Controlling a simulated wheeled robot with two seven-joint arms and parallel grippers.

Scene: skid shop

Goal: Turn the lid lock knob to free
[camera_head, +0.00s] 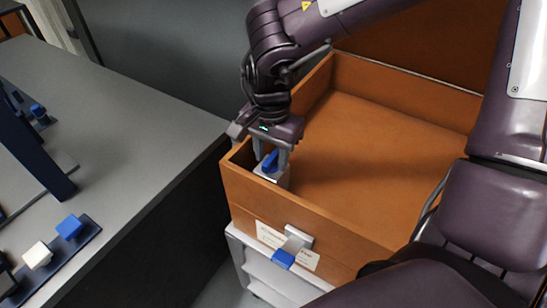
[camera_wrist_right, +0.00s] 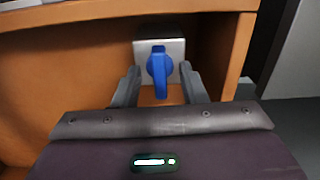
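The lid lock knob (camera_wrist_right: 158,66) is a blue lever-shaped handle on a pale grey square plate (camera_wrist_right: 176,47). In the wrist view its handle points nearly straight down the picture. In the head view the knob (camera_head: 270,160) sits on a grey block inside the near-left corner of an orange-brown wooden box (camera_head: 290,212). My right gripper (camera_head: 271,165) reaches down over it. Its fingers are open, one on each side of the knob, with visible gaps in the wrist view (camera_wrist_right: 160,72). My left gripper is not in view.
The box stands on a white cart (camera_head: 265,275). A grey bench (camera_head: 110,120) at left holds dark fixtures with blue and white blocks. The box floor is clear.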

